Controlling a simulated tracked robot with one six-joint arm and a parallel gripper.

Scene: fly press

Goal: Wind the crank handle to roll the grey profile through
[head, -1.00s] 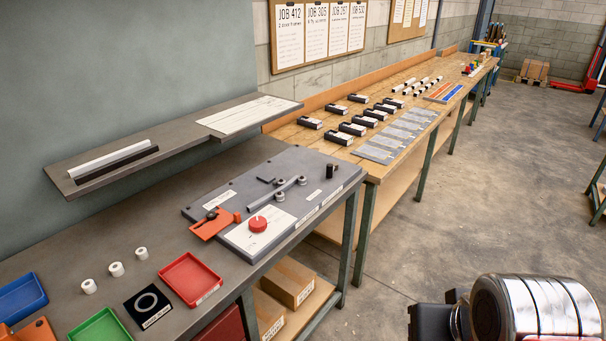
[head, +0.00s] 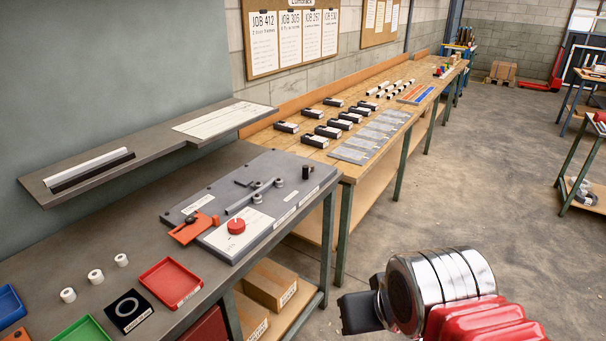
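The grey machine plate (head: 185,212) lies on the near bench. The grey profile (head: 246,199) is a thin bar lying on it, beside several small rollers (head: 257,186). An upright black knob (head: 306,172), which looks like the crank handle, stands at the plate's right end. A red round knob (head: 236,226) sits on a white panel at the front. An orange part with a black knob (head: 192,228) is at the left. My arm, with silver and red links, shows at lower right, over the floor and apart from the bench.
A shelf (head: 60,187) with white and black bars overhangs the bench's back. A red tray (head: 170,284), green tray (head: 82,331) and white rings (head: 95,276) lie left of the plate. A long wooden bench (head: 348,172) continues behind. The floor (head: 465,220) to the right is open.

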